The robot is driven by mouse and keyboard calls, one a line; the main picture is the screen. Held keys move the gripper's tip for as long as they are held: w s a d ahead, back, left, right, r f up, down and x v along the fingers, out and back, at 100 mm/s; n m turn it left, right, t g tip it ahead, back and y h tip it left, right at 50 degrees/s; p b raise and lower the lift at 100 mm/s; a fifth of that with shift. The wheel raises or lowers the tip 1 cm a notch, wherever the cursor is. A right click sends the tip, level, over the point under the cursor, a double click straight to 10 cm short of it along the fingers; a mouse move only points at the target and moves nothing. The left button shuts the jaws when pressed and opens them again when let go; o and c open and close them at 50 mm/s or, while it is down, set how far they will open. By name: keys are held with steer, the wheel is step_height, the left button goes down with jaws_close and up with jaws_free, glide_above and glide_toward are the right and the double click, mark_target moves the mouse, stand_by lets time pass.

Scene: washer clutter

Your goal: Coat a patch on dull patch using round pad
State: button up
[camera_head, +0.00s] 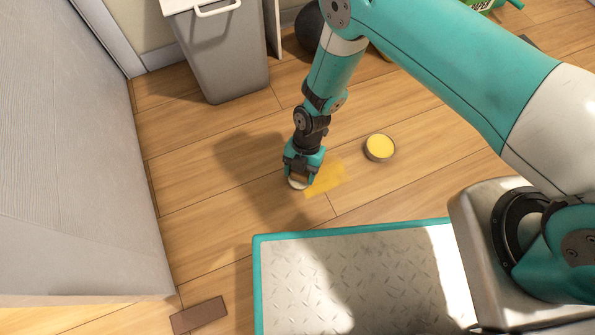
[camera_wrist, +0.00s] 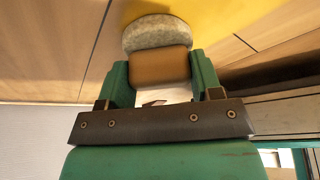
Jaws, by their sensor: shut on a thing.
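My gripper (camera_head: 304,171) points down at the floor and is shut on the round pad (camera_head: 297,183). In the wrist view the round pad (camera_wrist: 157,35) shows a pale speckled disc with a tan block handle between the fingers (camera_wrist: 160,80). The pad is at or just above the floor; I cannot tell if it touches. A yellow patch (camera_head: 325,178) lies on the wood floor just right of the pad, and yellow also shows beside the pad in the wrist view (camera_wrist: 215,14). I cannot make out a separate dull patch. A round tin of yellow paste (camera_head: 379,148) stands to the right.
A grey bin (camera_head: 222,50) with a white handle stands at the back. A grey cabinet-like block (camera_head: 75,160) fills the left side. A dark brown strip (camera_head: 198,315) lies on the floor at front left. The floor left of my gripper is clear.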

mark_target(296, 173)
steer(key=shift+s+a, duration=0.1)
steer(key=shift+a, duration=0.3)
steer(key=r+p, duration=0.1)
steer(key=r, duration=0.1)
steer(key=r+p, duration=0.2)
steer(key=shift+s+a+r, duration=0.1)
steer(key=shift+a+r, duration=0.1)
steer(key=shift+r, duration=0.05)
steer(key=shift+r+p, duration=1.65)
steer(key=shift+r, duration=0.1)
steer(key=shift+d, duration=0.1)
